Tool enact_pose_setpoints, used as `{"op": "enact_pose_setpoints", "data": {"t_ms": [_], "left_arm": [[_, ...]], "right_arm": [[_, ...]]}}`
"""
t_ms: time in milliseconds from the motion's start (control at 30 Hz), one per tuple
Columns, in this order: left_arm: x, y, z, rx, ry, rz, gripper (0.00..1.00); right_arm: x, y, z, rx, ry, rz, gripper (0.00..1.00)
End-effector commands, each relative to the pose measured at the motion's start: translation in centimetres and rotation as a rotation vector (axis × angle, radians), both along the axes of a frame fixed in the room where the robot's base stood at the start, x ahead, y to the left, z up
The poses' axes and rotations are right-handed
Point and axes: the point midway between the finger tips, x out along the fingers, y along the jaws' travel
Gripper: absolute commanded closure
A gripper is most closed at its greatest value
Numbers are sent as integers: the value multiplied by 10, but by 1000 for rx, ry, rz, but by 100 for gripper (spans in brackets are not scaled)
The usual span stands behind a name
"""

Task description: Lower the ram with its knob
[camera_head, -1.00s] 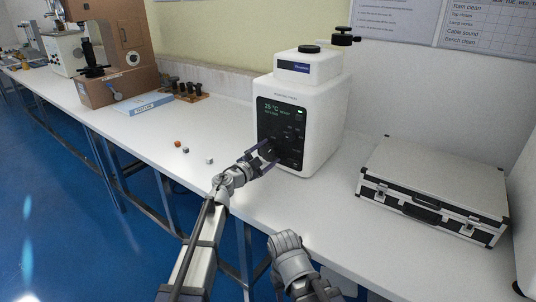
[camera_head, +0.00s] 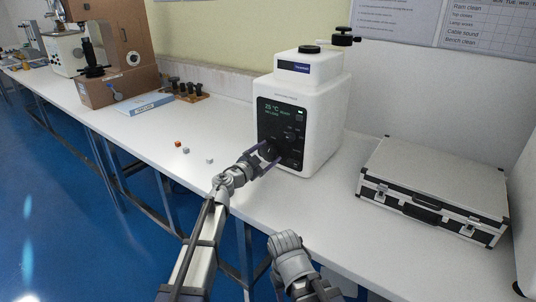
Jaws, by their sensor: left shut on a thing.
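The white hardness tester (camera_head: 318,108) stands on the bench, with a dark front panel (camera_head: 281,117) and a lit display. A dark round knob (camera_head: 270,150) sits low on the panel's left side. My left gripper (camera_head: 267,153) is at the panel with its fingers around this knob and is shut on it. A black knob with a crossbar (camera_head: 343,37) sticks out at the tester's top right, apart from both grippers. The ram itself cannot be made out. My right gripper (camera_head: 288,248) is low in front of the bench edge; its fingertips are not clearly visible.
A silver-and-black case (camera_head: 435,185) lies on the bench to the right. Several small cubes (camera_head: 185,150) lie left of the tester. The bench front is clear.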

Motion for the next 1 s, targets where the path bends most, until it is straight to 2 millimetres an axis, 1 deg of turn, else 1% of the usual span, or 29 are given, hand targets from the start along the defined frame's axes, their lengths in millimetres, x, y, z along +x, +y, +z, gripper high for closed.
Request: {"op": "enact_pose_setpoints", "data": {"t_ms": [33,167,200,433,567,667,1000], "left_arm": [[-2,0,-1,4,0,-1,16],[-1,0,-1,4,0,-1,2],[-1,0,-1,3,-1,-1,0],[-1,0,0,2,-1,-1,0],[-6,4,0,2,-1,1,0],[-14,10,0,2,-1,1,0],[-58,40,-1,2,-1,1,0]], "right_arm": [[0,0,0,0,0,0,50],[0,0,0,0,0,0,50],[0,0,0,0,0,0,50],[0,0,0,0,0,0,50],[0,0,0,0,0,0,50],[0,0,0,0,0,0,50],[0,0,0,0,0,0,50]]}}
